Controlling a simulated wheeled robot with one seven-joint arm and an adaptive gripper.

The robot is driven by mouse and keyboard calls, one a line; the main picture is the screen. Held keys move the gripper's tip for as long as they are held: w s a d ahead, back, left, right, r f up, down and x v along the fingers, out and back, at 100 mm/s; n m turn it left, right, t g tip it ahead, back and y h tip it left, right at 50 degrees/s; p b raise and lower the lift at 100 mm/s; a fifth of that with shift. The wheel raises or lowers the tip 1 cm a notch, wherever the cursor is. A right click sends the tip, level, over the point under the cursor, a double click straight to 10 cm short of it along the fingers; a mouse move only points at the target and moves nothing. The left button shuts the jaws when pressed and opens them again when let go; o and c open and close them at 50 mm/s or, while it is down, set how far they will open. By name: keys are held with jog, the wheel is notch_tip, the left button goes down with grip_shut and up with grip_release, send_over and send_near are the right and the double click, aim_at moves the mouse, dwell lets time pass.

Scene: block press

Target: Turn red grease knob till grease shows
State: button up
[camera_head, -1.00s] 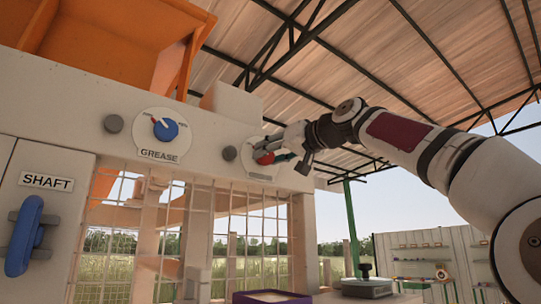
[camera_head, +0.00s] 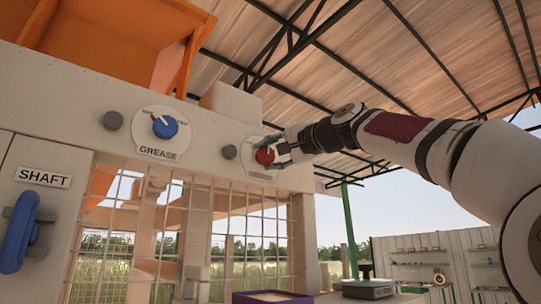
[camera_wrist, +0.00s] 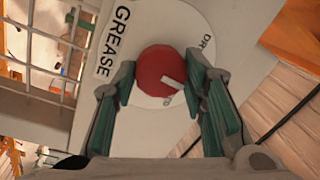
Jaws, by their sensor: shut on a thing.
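The red grease knob (camera_head: 265,155) sits on a white round dial plate on the beige press beam. In the wrist view the red knob (camera_wrist: 163,72) fills the space between my two green-padded fingers. My gripper (camera_wrist: 160,66) is shut on it, one finger at each side. In the head view my gripper (camera_head: 278,152) reaches the knob from the right. A white pointer mark (camera_wrist: 174,83) on the knob points to the lower right in the wrist view. The dial (camera_wrist: 205,20) reads GREASE at left and "DR…" at right; the word by the pointer is partly hidden. I see no grease.
A blue knob (camera_head: 164,127) on another GREASE dial sits further left, with grey round buttons (camera_head: 113,120) nearby. A blue SHAFT handle (camera_head: 20,232) is at far left. Wire mesh (camera_head: 240,222) hangs below the beam. A purple-edged tray (camera_head: 272,297) stands low in front.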

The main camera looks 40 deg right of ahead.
jog(key=m, duration=0.5)
jog(key=shift+f+h, duration=0.1)
jog(key=shift+h, duration=0.2)
jog(key=shift+m+h+p, duration=0.3)
jog(key=shift+m+p, duration=0.35)
jog(key=shift+m, duration=1.35)
jog(key=shift+a, duration=0.1)
jog(key=o, duration=1.2)
jog(key=shift+c, duration=0.2)
